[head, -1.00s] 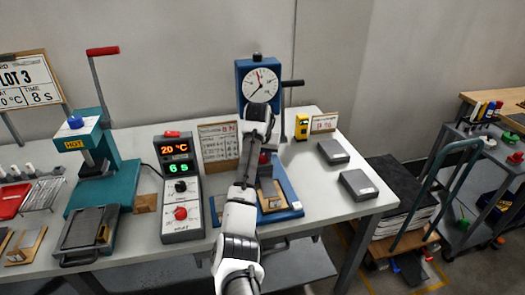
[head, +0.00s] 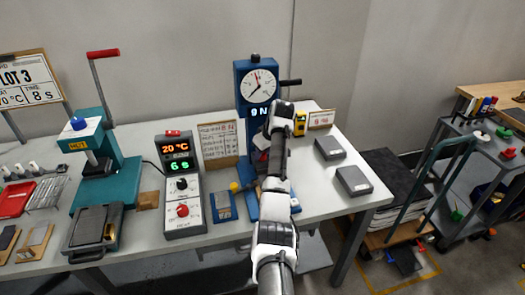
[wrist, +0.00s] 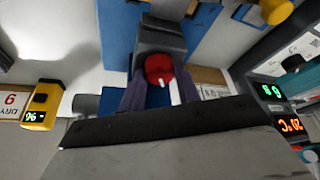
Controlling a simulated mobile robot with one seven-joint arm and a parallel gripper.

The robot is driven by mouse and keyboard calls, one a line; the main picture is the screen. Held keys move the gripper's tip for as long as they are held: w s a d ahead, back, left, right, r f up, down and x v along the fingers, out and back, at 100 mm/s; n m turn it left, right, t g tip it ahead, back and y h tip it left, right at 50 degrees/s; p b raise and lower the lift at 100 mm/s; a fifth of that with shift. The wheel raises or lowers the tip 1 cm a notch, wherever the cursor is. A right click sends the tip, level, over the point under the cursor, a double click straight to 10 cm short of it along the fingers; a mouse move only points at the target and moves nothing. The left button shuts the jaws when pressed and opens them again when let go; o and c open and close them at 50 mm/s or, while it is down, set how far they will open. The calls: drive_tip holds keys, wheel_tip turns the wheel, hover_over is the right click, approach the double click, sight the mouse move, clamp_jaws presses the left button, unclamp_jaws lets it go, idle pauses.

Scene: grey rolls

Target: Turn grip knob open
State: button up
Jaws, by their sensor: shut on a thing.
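The red grip knob (wrist: 159,69), with a white pointer mark, sits on a dark grey clamp block (wrist: 160,38) in the wrist view. My gripper (wrist: 160,88) has its two dark fingers on either side of the knob and is shut on it. In the head view my arm reaches to the blue tester (head: 257,66) with a round dial and a display reading 9 N. There my gripper and wrist hide most of the knob and the clamp. The pointer mark slants slightly in the wrist view.
A grey control box (head: 183,212) with displays and knobs stands left of the tester. A yellow meter (head: 300,123) stands close right of my wrist. Two grey blocks (head: 329,148) lie further right. A teal press (head: 108,170) is at left.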

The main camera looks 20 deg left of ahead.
drive_tip(key=shift+w+n+g, duration=0.1)
drive_tip(key=shift+n+g, duration=0.4)
drive_tip(key=shift+n, duration=1)
drive_tip(key=shift+r+y, duration=0.1)
drive_tip(key=shift+y, duration=0.2)
drive_tip(key=o, duration=1)
drive_tip(key=b+v, duration=0.2)
drive_tip(key=v, duration=1.1)
drive_tip(key=shift+w+r, duration=0.1)
drive_tip(key=shift+r, duration=0.3)
drive_tip(key=shift+d+f, duration=0.1)
